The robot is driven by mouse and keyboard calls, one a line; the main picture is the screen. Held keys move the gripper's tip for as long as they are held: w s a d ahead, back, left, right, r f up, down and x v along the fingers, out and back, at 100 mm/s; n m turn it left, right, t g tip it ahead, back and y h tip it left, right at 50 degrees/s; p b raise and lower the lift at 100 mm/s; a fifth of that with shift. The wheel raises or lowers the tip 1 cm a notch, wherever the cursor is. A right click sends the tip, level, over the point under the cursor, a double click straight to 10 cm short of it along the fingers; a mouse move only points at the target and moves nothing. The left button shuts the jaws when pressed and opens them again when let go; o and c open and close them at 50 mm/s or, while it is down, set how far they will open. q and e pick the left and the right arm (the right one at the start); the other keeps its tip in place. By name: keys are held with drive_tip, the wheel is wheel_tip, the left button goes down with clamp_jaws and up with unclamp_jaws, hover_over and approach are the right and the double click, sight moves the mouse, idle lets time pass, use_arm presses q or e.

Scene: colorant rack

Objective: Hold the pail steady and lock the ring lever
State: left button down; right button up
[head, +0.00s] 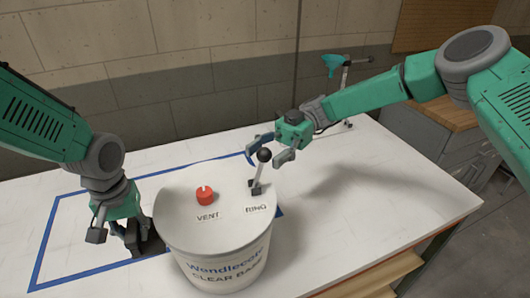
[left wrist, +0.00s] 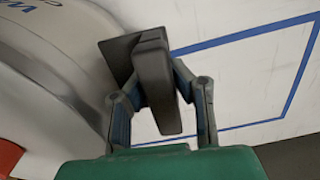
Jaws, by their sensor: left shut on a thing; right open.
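The white pail (head: 190,235) stands upright on the table, with a red vent knob (head: 205,196) and the ring lever (head: 259,175) on its lid. The lever stands up, slightly tilted, with a black ball at its top. My left gripper (head: 140,238) is at the pail's left side, shut on a dark grey handle block (left wrist: 155,85) beside the pail wall. My right gripper (head: 267,154) is open; its fingers appear on either side of the lever's ball. Contact with the ball cannot be told.
Blue tape (head: 45,245) outlines a rectangle on the white table (head: 370,190) around the pail. A stand with a teal funnel (head: 332,65) is at the back right. A wooden-topped cabinet (head: 450,112) is beyond the table. The table right of the pail is clear.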

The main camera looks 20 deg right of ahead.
drive_tip(key=shift+s+a, duration=0.1)
drive_tip(key=shift+a, duration=0.1)
clamp_jaws()
drive_tip(key=shift+s+d+f+n+g+y, duration=0.1)
drive_tip(key=shift+d+f+n+g+y, duration=0.2)
drive_tip(key=shift+d+n+g+y, duration=0.3)
drive_tip(key=shift+s+d+f+n+g+y, duration=0.1)
drive_tip(key=shift+d+f+n+g+y, duration=0.25)
drive_tip(key=shift+d+n+y, duration=0.4)
use_arm(q)
drive_tip(key=shift+a, duration=0.1)
use_arm(e)
drive_tip(key=shift+w, duration=0.1)
unclamp_jaws()
drive_tip(key=shift+d, duration=0.1)
drive_tip(key=v, duration=0.7)
drive_tip(key=shift+w+d+f, duration=0.15)
drive_tip(key=shift+w+d, duration=0.1)
